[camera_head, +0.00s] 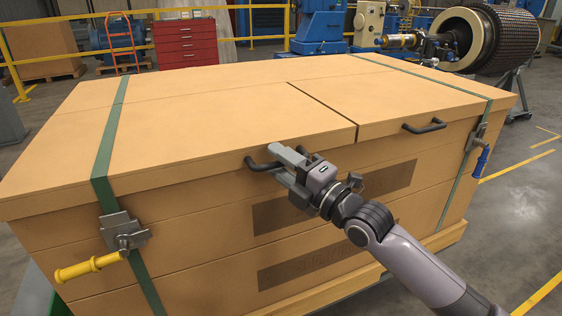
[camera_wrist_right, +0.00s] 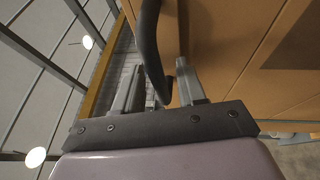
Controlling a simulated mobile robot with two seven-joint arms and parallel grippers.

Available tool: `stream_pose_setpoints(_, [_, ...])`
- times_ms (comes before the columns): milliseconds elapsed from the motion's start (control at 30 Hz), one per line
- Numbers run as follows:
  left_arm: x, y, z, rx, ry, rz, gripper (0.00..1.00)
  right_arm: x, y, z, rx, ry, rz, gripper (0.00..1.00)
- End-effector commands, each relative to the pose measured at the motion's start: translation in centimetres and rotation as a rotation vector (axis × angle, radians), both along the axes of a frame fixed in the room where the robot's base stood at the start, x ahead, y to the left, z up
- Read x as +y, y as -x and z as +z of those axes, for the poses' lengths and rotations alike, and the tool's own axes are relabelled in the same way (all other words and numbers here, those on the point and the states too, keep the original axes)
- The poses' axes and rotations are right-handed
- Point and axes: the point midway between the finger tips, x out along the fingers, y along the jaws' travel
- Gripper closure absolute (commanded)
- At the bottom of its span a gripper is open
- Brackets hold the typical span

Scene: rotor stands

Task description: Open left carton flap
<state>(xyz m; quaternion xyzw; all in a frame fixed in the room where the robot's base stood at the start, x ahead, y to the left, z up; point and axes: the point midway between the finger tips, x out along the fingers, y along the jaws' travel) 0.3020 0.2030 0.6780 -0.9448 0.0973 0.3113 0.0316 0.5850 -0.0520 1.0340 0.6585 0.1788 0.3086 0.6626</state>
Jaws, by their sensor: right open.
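A large tan carton (camera_head: 330,200) fills the middle of the head view. Its left flap (camera_head: 220,125) lies flat and closed, with a dark bar handle (camera_head: 256,164) on its front edge. The right flap (camera_head: 400,105) is also closed and has its own dark handle (camera_head: 424,127). My right gripper (camera_head: 284,158) is open at the left flap's handle. In the right wrist view, the handle (camera_wrist_right: 150,45) runs down between the two fingers of the gripper (camera_wrist_right: 160,88); whether they touch it is unclear. My left gripper is out of view.
A green strap (camera_head: 108,140) with a yellow-handled buckle (camera_head: 122,235) crosses the carton's left side. Another green strap (camera_head: 420,73) with a blue-handled buckle (camera_head: 478,150) crosses the right. A rotor (camera_head: 515,40) stands behind right. Floor at right is clear.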

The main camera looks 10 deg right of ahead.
Motion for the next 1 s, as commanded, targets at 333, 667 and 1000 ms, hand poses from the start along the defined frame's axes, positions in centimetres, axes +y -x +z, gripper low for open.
stream_pose_setpoints(333, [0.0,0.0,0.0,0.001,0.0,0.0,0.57,0.0,0.0,0.0,0.0,0.0,0.0,0.92])
stream_pose_setpoints(667, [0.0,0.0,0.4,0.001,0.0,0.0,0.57,0.0,0.0,0.6,0.0,-0.001,0.0,1.0])
stream_pose_setpoints(1000, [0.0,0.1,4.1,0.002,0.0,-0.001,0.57,0.0,-0.1,6.3,-0.009,-0.002,0.0,1.0])
